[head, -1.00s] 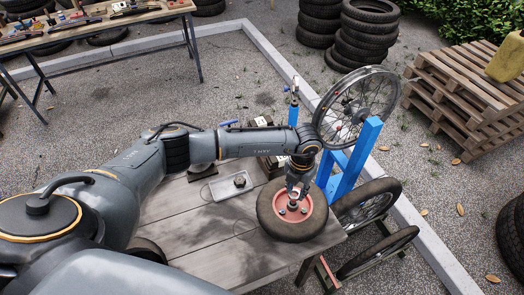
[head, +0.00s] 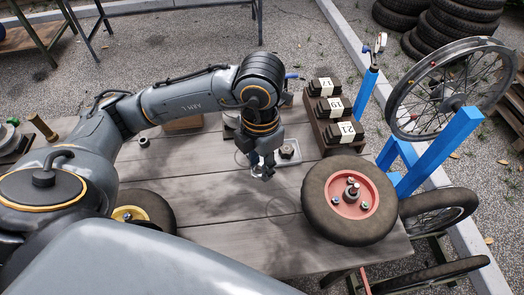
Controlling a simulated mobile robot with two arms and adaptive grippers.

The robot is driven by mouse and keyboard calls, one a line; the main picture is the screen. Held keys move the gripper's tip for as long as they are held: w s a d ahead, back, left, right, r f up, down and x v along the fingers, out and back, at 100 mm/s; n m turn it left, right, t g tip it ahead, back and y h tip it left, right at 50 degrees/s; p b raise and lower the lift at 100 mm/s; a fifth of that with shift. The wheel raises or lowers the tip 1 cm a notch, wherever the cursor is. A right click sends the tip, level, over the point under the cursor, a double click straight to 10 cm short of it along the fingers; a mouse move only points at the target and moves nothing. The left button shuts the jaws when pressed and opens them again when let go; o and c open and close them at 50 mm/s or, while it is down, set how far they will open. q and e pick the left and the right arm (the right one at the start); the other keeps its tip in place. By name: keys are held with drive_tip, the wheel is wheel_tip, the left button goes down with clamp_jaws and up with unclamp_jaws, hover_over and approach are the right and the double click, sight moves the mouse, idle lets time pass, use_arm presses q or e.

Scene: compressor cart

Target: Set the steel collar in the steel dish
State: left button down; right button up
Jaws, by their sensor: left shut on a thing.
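My left gripper (head: 262,170) is shut on the steel collar (head: 266,176), a small shiny piece mostly hidden by the fingers. They are above the table, just left of and in front of the steel dish. The steel dish (head: 294,161) is a shallow grey tray on the table, partly hidden behind my gripper and wrist. A dark nut-like piece (head: 287,151) lies in it. The wheel (head: 318,212) with a red hub (head: 340,205) lies flat to the right, with a stub axle in its middle. My right gripper is not in view.
Dark blocks with number labels (head: 338,132) stand in a row behind the dish. A blue stand (head: 440,150) with a spoked rim is at the right. A small nut (head: 144,141) and a yellow-hubbed wheel (head: 130,214) are at the left. The table's front middle (head: 240,230) is clear.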

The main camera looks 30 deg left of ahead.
use_arm(q)
drive_tip(key=w+a+f, duration=0.2)
drive_tip(key=w+f, duration=0.1)
drive_tip(key=w+a+f+p, duration=0.1)
drive_tip(key=w+a+f, duration=0.1)
drive_tip(key=w, duration=0.2)
drive_tip(key=w+a+f+p, duration=0.1)
drive_tip(key=w+a+f, duration=0.1)
drive_tip(key=w+f, duration=0.1)
drive_tip(key=shift+w+f, duration=0.3)
drive_tip(key=shift+w, duration=0.25)
drive_tip(key=shift+w+a+f, duration=0.2)
drive_tip(key=shift+w+f, duration=0.1)
drive_tip(key=shift+f, duration=0.15)
wheel_tip(320, 180, down, 3)
drive_tip(key=shift+w+r+p, duration=0.1)
drive_tip(key=shift+w+p, duration=0.05)
drive_tip(key=shift+p, duration=0.5)
drive_tip(key=shift+a+f, duration=0.1)
drive_tip(key=shift+f, duration=0.25)
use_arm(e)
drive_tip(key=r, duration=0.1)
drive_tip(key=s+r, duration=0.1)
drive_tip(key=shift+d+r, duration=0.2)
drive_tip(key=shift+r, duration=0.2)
use_arm(q)
drive_tip(key=shift+f, duration=0.1)
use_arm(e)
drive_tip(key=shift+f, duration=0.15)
